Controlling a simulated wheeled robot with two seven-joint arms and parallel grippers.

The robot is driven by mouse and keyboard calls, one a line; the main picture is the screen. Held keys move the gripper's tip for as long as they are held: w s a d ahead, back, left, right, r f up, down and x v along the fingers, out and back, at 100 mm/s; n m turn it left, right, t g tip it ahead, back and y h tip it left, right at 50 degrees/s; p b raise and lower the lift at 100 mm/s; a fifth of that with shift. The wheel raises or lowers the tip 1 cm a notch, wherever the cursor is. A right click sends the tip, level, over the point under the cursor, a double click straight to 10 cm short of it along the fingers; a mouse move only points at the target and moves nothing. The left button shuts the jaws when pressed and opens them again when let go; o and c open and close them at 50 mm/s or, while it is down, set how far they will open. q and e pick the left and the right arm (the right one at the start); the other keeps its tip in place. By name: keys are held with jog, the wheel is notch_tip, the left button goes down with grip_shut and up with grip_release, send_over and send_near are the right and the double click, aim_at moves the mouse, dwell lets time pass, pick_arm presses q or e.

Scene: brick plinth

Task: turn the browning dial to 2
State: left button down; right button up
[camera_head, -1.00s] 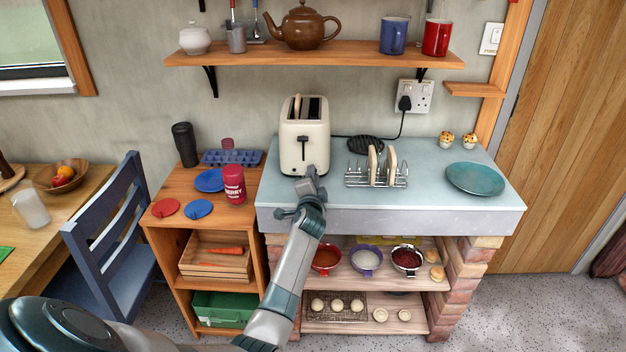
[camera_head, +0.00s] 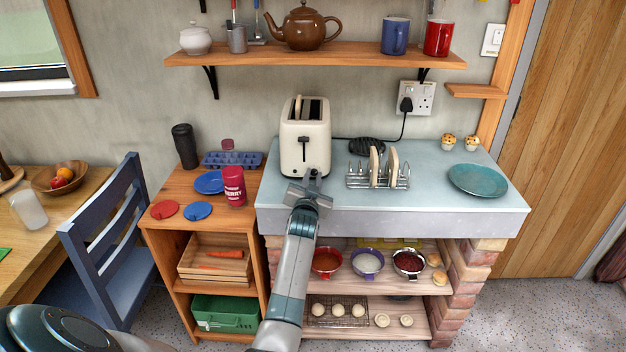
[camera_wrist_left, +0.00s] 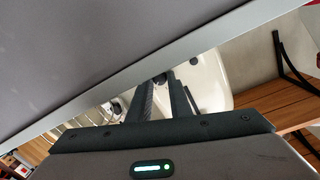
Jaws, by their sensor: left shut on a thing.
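The cream toaster (camera_head: 318,140) stands upright on the pale worktop, with a dark lever on its front and a slice of bread (camera_head: 298,104) showing in one slot. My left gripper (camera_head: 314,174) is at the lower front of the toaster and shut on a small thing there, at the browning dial. The gripper hides the dial and its marks in the head view. In the left wrist view the two dark fingers (camera_wrist_left: 163,88) reach to the toaster's cream front (camera_wrist_left: 208,80), with a small dark part between their tips. The dial's setting cannot be read. My right gripper is not in view.
A wire toast rack (camera_head: 378,178) with bread slices stands right of the toaster. A teal plate (camera_head: 477,180) lies farther right. A red jar (camera_head: 233,187) and a blue plate (camera_head: 209,182) are on the wooden unit at left. A black cord runs to the wall socket.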

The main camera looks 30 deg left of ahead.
pick_arm(q)
jog(key=shift+f+n, duration=0.15)
jog(key=shift+n, duration=0.25)
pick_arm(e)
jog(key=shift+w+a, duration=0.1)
pick_arm(q)
jog(key=c, duration=1.6)
grip_release()
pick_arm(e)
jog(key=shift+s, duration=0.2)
pick_arm(q)
jog(key=shift+s, duration=0.1)
